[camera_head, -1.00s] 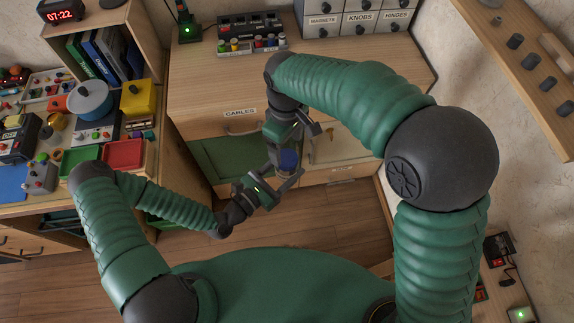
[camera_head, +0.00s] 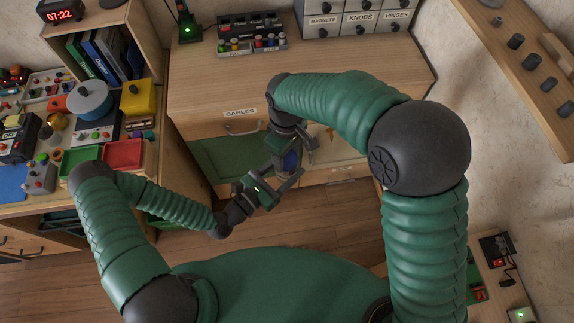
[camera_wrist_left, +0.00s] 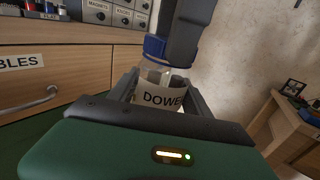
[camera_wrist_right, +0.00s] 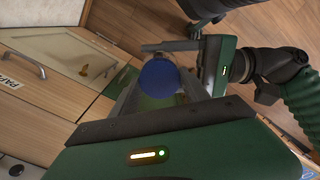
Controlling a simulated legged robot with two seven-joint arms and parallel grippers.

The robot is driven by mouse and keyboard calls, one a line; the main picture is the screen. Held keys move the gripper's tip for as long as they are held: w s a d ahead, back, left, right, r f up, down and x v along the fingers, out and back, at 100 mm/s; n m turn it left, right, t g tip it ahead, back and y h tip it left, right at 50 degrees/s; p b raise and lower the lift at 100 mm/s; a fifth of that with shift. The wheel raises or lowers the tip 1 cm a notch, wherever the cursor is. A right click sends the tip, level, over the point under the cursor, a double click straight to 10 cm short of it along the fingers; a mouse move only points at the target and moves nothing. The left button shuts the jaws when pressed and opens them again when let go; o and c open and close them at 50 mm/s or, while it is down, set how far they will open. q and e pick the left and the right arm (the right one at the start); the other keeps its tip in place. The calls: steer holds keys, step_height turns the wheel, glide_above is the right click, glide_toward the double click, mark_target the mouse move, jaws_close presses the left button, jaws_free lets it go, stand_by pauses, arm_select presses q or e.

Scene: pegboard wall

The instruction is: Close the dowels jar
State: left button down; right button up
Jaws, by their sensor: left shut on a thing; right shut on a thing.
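The dowels jar (camera_wrist_left: 160,97) is a clear container with a white label reading "DOWE"; the rest of the word is hidden. My left gripper (camera_head: 284,178) is shut around the jar's body, which stands about upright in the left wrist view. A blue lid (camera_wrist_right: 160,78) is at the jar's mouth; it also shows in the left wrist view (camera_wrist_left: 153,47) and in the head view (camera_head: 291,160). My right gripper (camera_head: 292,150) is shut on the lid from above. Whether the lid is fully seated cannot be told.
A wooden cabinet (camera_head: 200,90) with a CABLES drawer (camera_head: 240,123) stands just beyond the grippers. A bench at left holds a red tray (camera_head: 124,153), a green tray and several devices. A peg shelf (camera_head: 530,70) is on the right wall. Floor below is clear.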

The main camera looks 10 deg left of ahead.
steer(key=c, duration=0.4)
steer(key=shift+m, duration=0.8)
steer(key=shift+c, duration=0.2)
steer(key=o, duration=1.6)
steer(key=shift+o, duration=0.2)
step_height(320, 180, up, 12)
steer(key=shift+w, duration=0.1)
